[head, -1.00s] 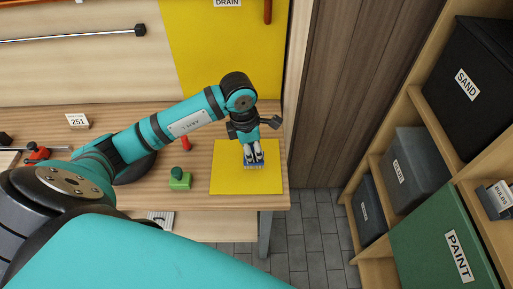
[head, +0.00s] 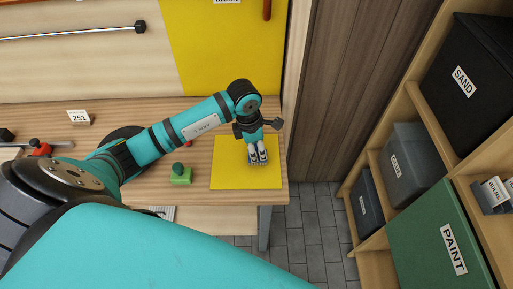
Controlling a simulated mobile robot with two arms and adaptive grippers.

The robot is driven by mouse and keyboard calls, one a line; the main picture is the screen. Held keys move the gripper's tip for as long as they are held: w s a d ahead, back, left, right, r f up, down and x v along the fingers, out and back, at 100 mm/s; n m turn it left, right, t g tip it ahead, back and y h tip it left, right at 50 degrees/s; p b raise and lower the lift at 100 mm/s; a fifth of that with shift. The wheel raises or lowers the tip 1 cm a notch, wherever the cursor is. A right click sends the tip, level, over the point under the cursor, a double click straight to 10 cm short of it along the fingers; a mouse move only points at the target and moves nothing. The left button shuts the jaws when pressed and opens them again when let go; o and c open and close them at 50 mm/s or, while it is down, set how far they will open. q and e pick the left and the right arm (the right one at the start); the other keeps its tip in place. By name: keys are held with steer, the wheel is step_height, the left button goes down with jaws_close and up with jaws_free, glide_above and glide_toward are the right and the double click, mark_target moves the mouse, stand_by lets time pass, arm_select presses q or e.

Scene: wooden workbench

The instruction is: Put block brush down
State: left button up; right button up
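The block brush (head: 250,162) is a small blue block, mostly hidden under my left gripper's fingers. It is at the yellow mat (head: 230,178) on the bench's right end. My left gripper (head: 258,161) points down over the mat, its two grey fingertips close together on the brush. I cannot tell whether the brush touches the mat. My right gripper is not in view.
A green block with a dark knob (head: 181,177) stands left of the mat. A red item is mostly hidden behind my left arm. The bench (head: 215,200) ends just right of the mat. Shelves with bins, one a green paint bin (head: 430,235), stand at the right.

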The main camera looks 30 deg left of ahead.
arm_select(q)
steer(key=shift+o, duration=1.1)
steer(key=shift+r, duration=0.5)
step_height(320, 180, up, 11)
steer(key=s+a+b, duration=0.1)
steer(key=b, duration=0.1)
steer(key=shift+a, duration=0.1)
